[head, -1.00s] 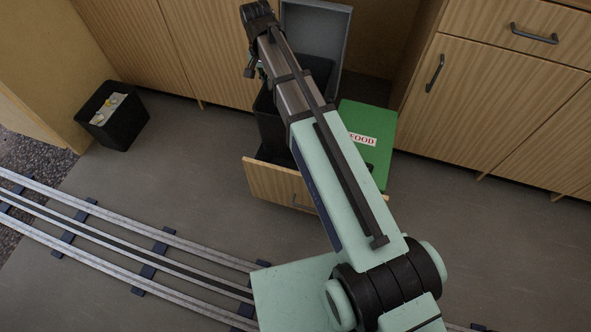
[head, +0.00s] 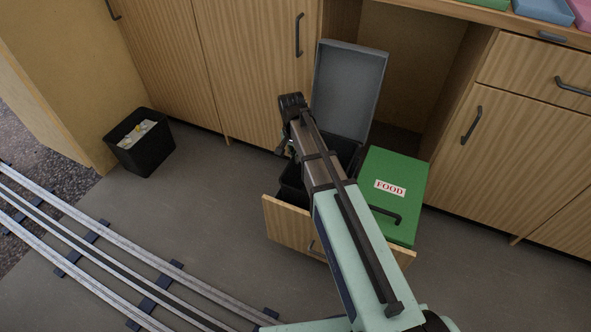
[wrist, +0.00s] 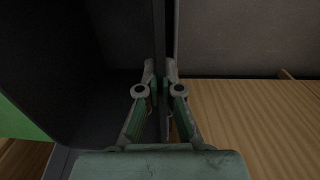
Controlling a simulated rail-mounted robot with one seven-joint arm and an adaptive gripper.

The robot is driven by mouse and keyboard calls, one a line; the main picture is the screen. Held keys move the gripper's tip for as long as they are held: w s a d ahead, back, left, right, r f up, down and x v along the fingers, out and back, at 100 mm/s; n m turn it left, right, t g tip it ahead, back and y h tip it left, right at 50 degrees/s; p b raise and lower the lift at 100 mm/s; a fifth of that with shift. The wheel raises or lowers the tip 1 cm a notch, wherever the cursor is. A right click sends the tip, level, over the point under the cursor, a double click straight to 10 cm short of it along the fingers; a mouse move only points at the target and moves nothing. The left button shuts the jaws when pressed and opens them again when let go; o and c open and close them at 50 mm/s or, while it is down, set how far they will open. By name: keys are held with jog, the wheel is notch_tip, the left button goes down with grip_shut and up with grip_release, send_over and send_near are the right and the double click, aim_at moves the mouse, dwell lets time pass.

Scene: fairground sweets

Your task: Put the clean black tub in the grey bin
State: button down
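The grey bin stands in the pulled-out drawer, its grey lid (head: 350,90) raised against the cupboard. The black tub (head: 291,178) is at the bin's opening, largely covered by my arm in the head view. In the wrist view the tub's dark inside (wrist: 100,45) fills the left side. My gripper (wrist: 160,72) is shut on the tub's thin wall, one finger on each side. The fingertips are hidden in the head view. How far down the tub sits in the bin cannot be told.
The green bin marked FOOD (head: 408,172) stands closed to the right in the same drawer (head: 287,222). A black basket with litter (head: 143,150) stands on the floor at left. Rails (head: 90,245) run across the front. The floor between is clear.

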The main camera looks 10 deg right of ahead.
aim_at(295, 167)
jog(key=shift+f+b, duration=0.75)
jog(key=shift+f, duration=1.95)
jog(key=c, duration=1.3)
grip_release()
jog(key=r+p, duration=0.1)
jog(key=r, duration=0.3)
jog(key=r+p, duration=0.1)
jog(key=r, duration=0.3)
jog(key=r+p, duration=0.2)
jog(key=r, duration=0.2)
jog(key=shift+w+a+r, duration=0.1)
jog(key=shift+w+a, duration=0.05)
jog(key=shift+a, duration=0.1)
